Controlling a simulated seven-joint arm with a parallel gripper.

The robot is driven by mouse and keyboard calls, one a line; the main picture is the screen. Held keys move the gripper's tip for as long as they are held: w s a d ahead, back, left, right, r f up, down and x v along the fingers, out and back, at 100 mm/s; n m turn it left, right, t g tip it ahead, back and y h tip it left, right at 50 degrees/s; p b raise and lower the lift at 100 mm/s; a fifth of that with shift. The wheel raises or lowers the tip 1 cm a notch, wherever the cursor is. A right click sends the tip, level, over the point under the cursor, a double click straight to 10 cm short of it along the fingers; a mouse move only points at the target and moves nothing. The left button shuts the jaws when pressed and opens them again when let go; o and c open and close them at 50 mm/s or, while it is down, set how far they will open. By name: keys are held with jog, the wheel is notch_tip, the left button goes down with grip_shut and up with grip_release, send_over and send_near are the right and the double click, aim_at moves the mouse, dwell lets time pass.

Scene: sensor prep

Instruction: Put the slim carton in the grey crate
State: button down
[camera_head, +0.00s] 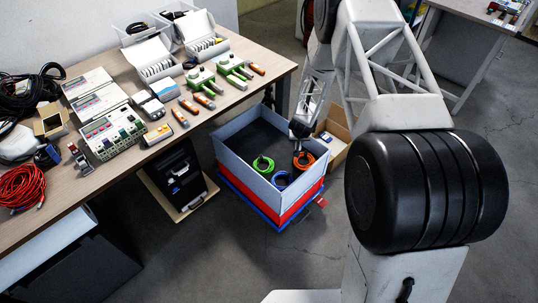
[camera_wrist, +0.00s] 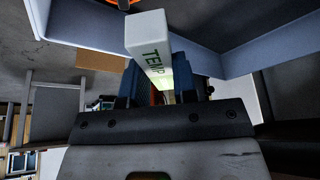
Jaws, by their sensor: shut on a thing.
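My gripper (camera_wrist: 158,82) is shut on the slim carton (camera_wrist: 150,45), a white box with green "TEMP" lettering, which sticks out between the blue fingers in the wrist view. In the head view my gripper (camera_head: 300,128) is at the far right side of the grey crate (camera_head: 236,168); I cannot make out the carton there. The crate's grey wall (camera_wrist: 265,40) shows beside the carton in the wrist view. The crate holds a green coil (camera_head: 263,163), a blue coil (camera_head: 281,179) and an orange coil (camera_head: 304,160).
The grey crate sits on a red crate (camera_head: 297,205). A cardboard box (camera_head: 335,146) stands behind it to the right. A wooden table (camera_head: 235,103) at the left bears instruments and tools. A black device (camera_head: 178,178) stands below it. The floor in front is clear.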

jog(key=w+a+f, duration=0.1)
jog(key=w+a, duration=0.1)
send_over(276, 152)
jog(key=s, duration=0.1)
jog(key=shift+f, duration=2.2)
jog(key=shift+f, duration=0.1)
jog(key=shift+f, duration=3.05)
jog(key=shift+f, duration=0.1)
jog(key=shift+f, duration=1.8)
jog(key=shift+f, duration=0.1)
